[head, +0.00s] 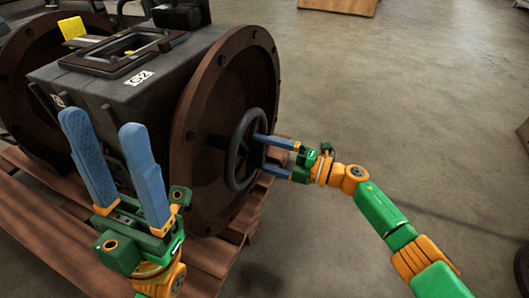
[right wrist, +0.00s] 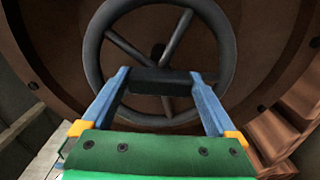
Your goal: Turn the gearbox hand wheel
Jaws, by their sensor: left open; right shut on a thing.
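The gearbox hand wheel (head: 231,160) is a dark spoked ring on the round brown flange at the gearbox's right end. It also fills the upper middle of the right wrist view (right wrist: 91,55). My right gripper (head: 262,153) reaches in from the right. Its blue fingers (right wrist: 160,78) are shut on a dark handle (right wrist: 160,84) in front of the wheel's lower half; the handle's join to the rim is hard to make out. My left gripper (head: 103,122) is open and empty, fingers pointing up, in front of the grey gearbox housing (head: 120,98).
The gearbox sits on a wooden pallet (head: 60,215). Another round flange (head: 30,75) is at its left end. A black frame and a yellow tag (head: 72,28) lie on top. The concrete floor at right is largely clear, with a wooden box (head: 340,5) at the back.

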